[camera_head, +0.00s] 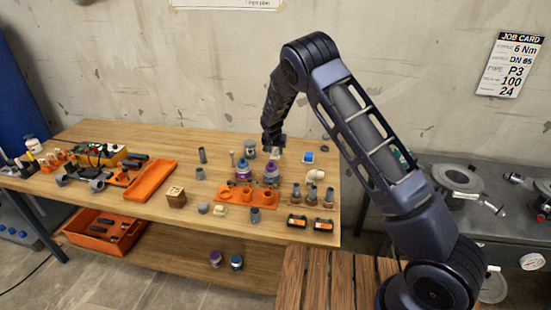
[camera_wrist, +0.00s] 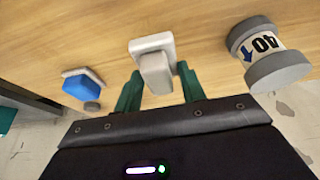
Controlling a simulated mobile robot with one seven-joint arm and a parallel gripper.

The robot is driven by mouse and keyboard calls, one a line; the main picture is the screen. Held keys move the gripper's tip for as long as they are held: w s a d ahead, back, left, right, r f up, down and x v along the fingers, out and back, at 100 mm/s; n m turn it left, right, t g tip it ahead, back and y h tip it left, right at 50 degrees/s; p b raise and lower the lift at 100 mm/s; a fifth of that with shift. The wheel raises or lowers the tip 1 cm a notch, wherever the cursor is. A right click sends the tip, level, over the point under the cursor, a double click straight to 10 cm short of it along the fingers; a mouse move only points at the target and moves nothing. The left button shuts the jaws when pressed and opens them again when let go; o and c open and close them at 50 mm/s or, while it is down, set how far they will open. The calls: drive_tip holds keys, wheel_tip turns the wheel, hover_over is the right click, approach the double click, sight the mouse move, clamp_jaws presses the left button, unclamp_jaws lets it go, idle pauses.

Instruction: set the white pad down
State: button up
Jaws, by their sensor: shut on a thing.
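The white pad (camera_wrist: 157,76) is between the two green fingers of my gripper (camera_wrist: 160,70) in the wrist view, and the gripper is shut on it. A wider flat white piece (camera_wrist: 150,43) shows at the pad's far end, close to the wooden top. I cannot tell whether it is part of the pad or a separate thing under it. In the head view my gripper (camera_head: 273,146) is low over the back right part of the workbench (camera_head: 120,135). The pad is small there and its contact with the bench is unclear.
In the wrist view a blue block (camera_wrist: 83,87) on a white base is left of my gripper, and a grey spool marked 40 (camera_wrist: 268,52) is to the right. An orange holder (camera_head: 232,195) and several fittings stand in front. The wall is close behind.

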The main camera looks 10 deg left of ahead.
sight(276, 157)
drive_tip(key=shift+f, duration=2.15)
drive_tip(key=shift+f, duration=0.1)
drive_tip(key=o, duration=1)
drive_tip(key=shift+c, duration=0.2)
